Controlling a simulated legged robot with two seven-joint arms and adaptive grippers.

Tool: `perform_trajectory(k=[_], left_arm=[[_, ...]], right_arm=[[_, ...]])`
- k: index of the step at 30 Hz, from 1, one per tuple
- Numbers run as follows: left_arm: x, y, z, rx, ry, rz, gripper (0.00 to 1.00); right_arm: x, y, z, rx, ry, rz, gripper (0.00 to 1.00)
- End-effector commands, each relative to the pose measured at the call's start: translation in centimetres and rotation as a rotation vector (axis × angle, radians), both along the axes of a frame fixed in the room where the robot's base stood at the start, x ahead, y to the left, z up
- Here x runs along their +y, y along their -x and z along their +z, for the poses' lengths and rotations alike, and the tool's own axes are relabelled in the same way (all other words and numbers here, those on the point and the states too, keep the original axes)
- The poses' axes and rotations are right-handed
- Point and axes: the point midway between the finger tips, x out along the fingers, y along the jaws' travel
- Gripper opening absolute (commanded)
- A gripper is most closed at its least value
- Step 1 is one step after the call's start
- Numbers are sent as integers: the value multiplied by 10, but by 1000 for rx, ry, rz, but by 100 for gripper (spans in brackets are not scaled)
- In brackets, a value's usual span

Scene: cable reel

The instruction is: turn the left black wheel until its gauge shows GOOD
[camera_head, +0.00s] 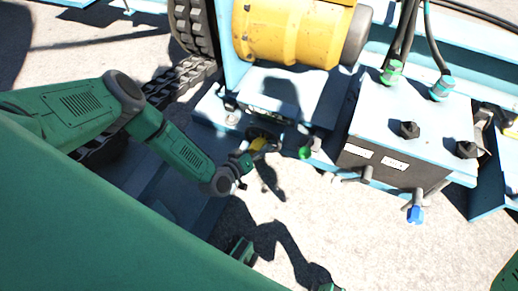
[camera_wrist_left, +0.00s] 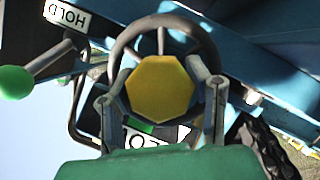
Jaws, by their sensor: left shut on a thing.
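The black wheel (camera_wrist_left: 205,45) with a yellow many-sided hub (camera_wrist_left: 160,88) fills the middle of the left wrist view. In the head view the wheel (camera_head: 262,135) is small and partly covered by my arm. My left gripper (camera_wrist_left: 160,95) has one finger on each side of the hub, inside or against the rim, and is shut on the wheel. It also shows in the head view (camera_head: 250,158). Behind the wheel's lower part is a white and green gauge face (camera_wrist_left: 150,130) with part of a letter "O"; its full reading is hidden. My right gripper is not in view.
A green-knobbed lever (camera_wrist_left: 16,82) and a HOLD label (camera_wrist_left: 66,15) are left of the wheel in the wrist view. A light blue box (camera_head: 412,105) with levers and hoses stands right in the head view. A yellow drum (camera_head: 290,35) is above; pavement lies in front.

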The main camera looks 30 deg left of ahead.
Motion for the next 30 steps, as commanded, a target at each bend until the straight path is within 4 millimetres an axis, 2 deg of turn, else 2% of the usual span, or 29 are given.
perform_trajectory(k=[15,30], left_arm=[[-2,1,2,23,-358,-10,0],[-1,2,-1,43,-655,-6,0]], right_arm=[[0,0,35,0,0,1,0],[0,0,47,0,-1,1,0]])
